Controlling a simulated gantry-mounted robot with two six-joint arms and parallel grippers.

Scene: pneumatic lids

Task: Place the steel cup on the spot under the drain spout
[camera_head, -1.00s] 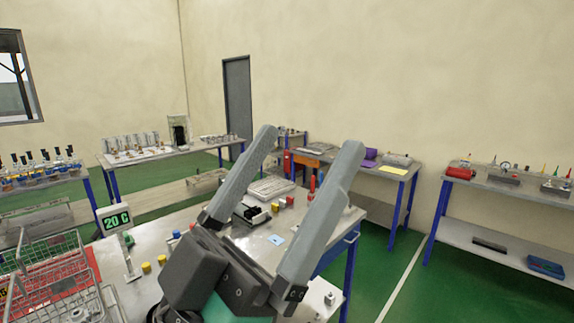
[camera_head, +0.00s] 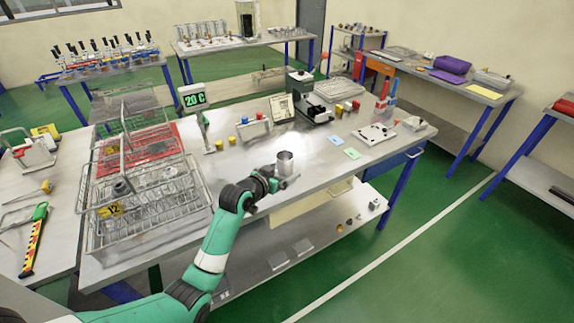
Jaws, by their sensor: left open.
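A small steel cup (camera_head: 285,163) stands upright near the front edge of the steel table (camera_head: 240,163). The green arm comes in from the lower left, and my left gripper (camera_head: 289,181) is at the near side of the cup, low by the table edge. Its jaws are open; they are small here, and I cannot tell whether they touch the cup. I cannot pick out the drain spout or the spot under it. My right gripper is not in view.
Wire baskets (camera_head: 150,205) fill the left of the table. A temperature display (camera_head: 194,97) stands behind them.

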